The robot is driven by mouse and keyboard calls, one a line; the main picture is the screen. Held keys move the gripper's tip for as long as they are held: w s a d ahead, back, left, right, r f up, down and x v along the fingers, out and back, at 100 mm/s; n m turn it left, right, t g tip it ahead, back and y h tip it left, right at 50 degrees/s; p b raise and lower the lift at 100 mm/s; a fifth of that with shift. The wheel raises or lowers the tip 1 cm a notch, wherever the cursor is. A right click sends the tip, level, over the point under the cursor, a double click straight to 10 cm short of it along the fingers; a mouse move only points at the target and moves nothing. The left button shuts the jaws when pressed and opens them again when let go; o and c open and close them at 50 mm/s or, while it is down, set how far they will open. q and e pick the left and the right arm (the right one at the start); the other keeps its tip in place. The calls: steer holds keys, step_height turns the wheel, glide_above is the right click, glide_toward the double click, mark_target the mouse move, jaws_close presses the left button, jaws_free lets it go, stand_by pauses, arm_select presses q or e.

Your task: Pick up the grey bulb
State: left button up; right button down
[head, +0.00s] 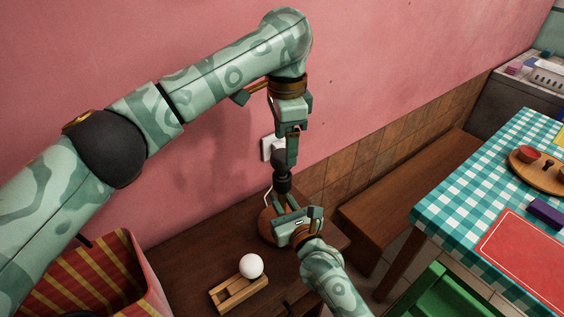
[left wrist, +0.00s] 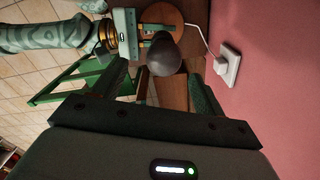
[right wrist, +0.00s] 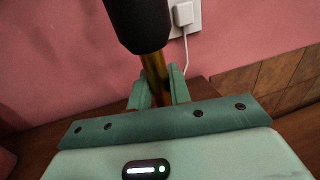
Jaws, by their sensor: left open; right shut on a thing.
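The grey bulb (left wrist: 163,57) is a dark round ball on top of the lamp, whose black socket (head: 282,183) and brass stem (right wrist: 155,76) stand on a round brown base (head: 267,228). My left gripper (head: 286,155) points down over the bulb with its fingers open. In the left wrist view the bulb lies between and just beyond the fingertips; I cannot tell whether they touch it. In the head view the fingers partly hide the bulb. My right gripper (head: 287,208) is shut on the lamp's brass stem, below the socket.
A white bulb (head: 251,266) sits on a wooden holder (head: 225,298) on the brown table (head: 190,262). A striped red and yellow box (head: 150,268) stands at left. A cord runs to a white wall outlet (left wrist: 228,64). The pink wall is close behind.

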mark_target(282, 151)
arm_select(q)
steer(key=f, duration=0.6)
steer(key=shift+w+a+f, duration=0.15)
steer(key=shift+a, duration=0.2)
steer(key=c, duration=0.8)
